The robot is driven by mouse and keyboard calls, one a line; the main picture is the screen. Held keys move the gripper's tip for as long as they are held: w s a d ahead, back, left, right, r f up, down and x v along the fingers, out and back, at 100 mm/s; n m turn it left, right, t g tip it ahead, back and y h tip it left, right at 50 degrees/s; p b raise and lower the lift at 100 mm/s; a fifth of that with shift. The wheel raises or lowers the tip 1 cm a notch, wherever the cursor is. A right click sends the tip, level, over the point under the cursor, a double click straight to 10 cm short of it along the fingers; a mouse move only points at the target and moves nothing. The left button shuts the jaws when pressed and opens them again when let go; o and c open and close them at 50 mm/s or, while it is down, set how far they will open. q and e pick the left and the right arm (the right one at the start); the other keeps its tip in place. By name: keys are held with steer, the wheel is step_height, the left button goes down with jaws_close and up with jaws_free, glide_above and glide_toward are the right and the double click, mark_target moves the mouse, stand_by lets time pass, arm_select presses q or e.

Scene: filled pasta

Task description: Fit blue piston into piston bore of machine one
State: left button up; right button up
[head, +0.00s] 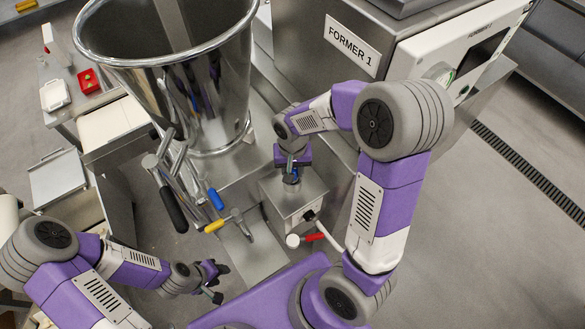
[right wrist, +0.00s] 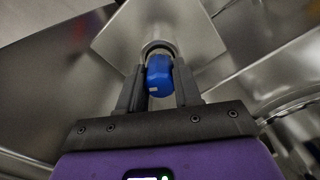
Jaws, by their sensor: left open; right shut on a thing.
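The blue piston (right wrist: 159,75) is between the fingers of my right gripper (right wrist: 159,85) in the right wrist view. It also shows as a small blue patch in the head view (head: 291,170), largely hidden by my gripper. My right gripper is shut on it, above the top of a square metal block (head: 297,198) on machine one, labelled FORMER 1 (head: 352,44). In the right wrist view a round bore rim (right wrist: 158,47) shows at the piston's far end. I cannot tell how deep the piston sits. My left gripper (head: 217,281) is open and empty, low at the left.
A large steel hopper (head: 215,100) stands left of the block. Handles with blue (head: 215,199), yellow (head: 214,226) and red (head: 314,237) grips stick out nearby. A side table at upper left holds a red tray (head: 89,81) and a white container (head: 55,95). Open floor lies at right.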

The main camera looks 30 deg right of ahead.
steer(key=shift+f+b, duration=0.5)
steer(key=shift+f, duration=0.15)
stand_by(0.7)
steer(key=o, duration=1.4)
steer(key=shift+r, duration=0.1)
steer(key=shift+r+p, duration=2.85)
steer(key=shift+r, duration=0.65)
step_height(320, 180, up, 8)
steer(key=shift+f, duration=0.25)
